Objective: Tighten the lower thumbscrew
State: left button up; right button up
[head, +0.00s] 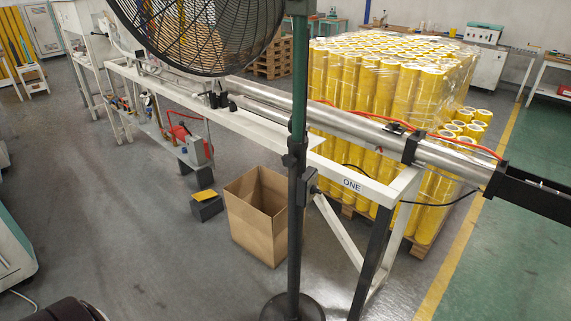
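A fan stand's upright pole (298,80) runs down the middle of the head view to a round black base (292,307). A black collar (294,155) sits partway up the pole. The large black fan head (200,30) is at the top, cut off by the picture edge. Neither of my grippers is in view.
A long white frame table (345,172) carrying a metal roller (350,125) stands behind the pole. An open cardboard box (258,215) stands on the floor left of the pole. Stacked yellow rolls (385,80) fill the back. Grey floor (150,260) at left front is clear.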

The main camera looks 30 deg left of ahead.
aim_at(289, 161)
jog(key=u, duration=1)
